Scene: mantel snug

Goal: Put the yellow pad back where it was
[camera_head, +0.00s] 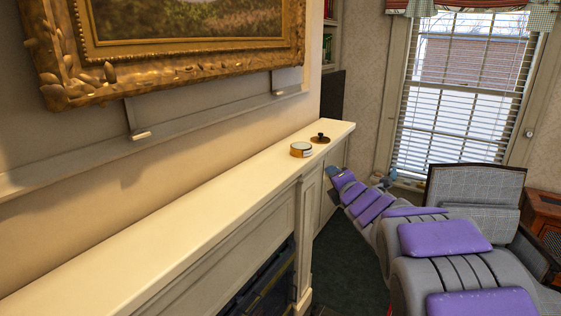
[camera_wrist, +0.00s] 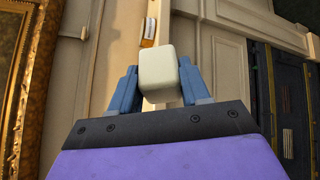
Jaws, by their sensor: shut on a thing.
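My gripper (camera_head: 334,172) is out past the mantel's front edge, near its far end, in the head view. In the wrist view my gripper (camera_wrist: 158,70) has its blue fingers on either side of a pale, faintly yellow block with rounded corners (camera_wrist: 158,84). It is shut on this block, which may be the yellow pad. The block is held clear, with the mantel shelf behind it in the wrist view. I cannot make the block out in the head view. No other yellow pad shows.
The long cream mantel shelf (camera_head: 190,215) is mostly bare. A gilt-framed painting (camera_head: 170,55) hangs above. A grey armchair (camera_head: 480,190) stands at right.

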